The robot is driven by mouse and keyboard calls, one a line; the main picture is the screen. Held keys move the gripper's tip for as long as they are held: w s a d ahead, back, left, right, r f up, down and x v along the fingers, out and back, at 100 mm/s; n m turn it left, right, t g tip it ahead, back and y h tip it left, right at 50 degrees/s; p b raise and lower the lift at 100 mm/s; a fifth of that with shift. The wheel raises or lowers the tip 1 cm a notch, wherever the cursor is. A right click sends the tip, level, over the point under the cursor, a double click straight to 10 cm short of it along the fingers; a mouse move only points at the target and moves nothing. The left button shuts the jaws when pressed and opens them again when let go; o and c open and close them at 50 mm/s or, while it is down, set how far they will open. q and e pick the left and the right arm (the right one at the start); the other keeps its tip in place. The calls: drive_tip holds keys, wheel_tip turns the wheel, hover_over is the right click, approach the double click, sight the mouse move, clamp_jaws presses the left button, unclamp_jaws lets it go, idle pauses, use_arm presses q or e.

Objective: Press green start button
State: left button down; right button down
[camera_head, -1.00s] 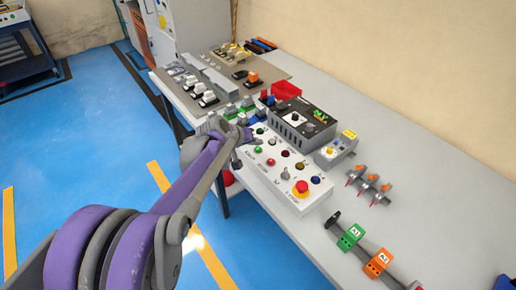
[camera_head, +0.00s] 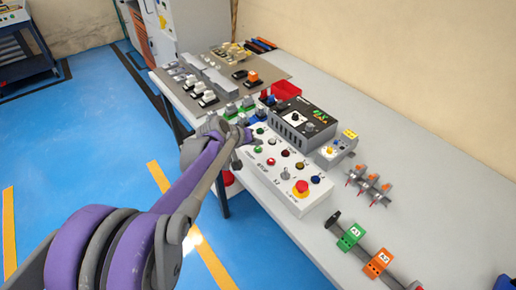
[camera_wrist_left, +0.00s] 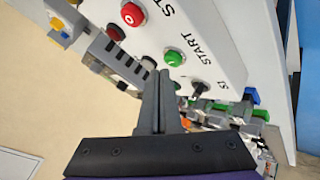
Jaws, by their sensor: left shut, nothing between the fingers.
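The green start button (camera_head: 258,149) sits on the white control box on the table, near the box's left end. In the left wrist view the green button (camera_wrist_left: 174,57) stands beside the word START. My left gripper (camera_head: 246,136) is at the left end of the box, near the green button. Its closed fingers (camera_wrist_left: 158,73) show in the left wrist view with nothing between them. The fingertips appear just beside the green button in that view; I cannot tell whether they touch the box. The button is not covered. My right gripper is not in view.
A red button (camera_head: 271,161), a red emergency stop (camera_head: 301,187) and a blue button (camera_head: 315,179) share the white box (camera_head: 276,188). A dark grey device (camera_head: 300,120) stands behind it. Green and orange terminal blocks lie at front right. The table's back right is clear.

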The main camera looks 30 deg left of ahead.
use_arm(q)
drive_tip(key=shift+f, duration=0.25)
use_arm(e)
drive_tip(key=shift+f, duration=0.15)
use_arm(q)
drive_tip(key=shift+f+b, duration=0.3)
drive_tip(key=shift+f, duration=0.1)
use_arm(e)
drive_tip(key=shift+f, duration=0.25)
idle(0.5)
use_arm(q)
drive_tip(key=shift+r+p, duration=0.7)
drive_tip(key=shift+r, duration=0.1)
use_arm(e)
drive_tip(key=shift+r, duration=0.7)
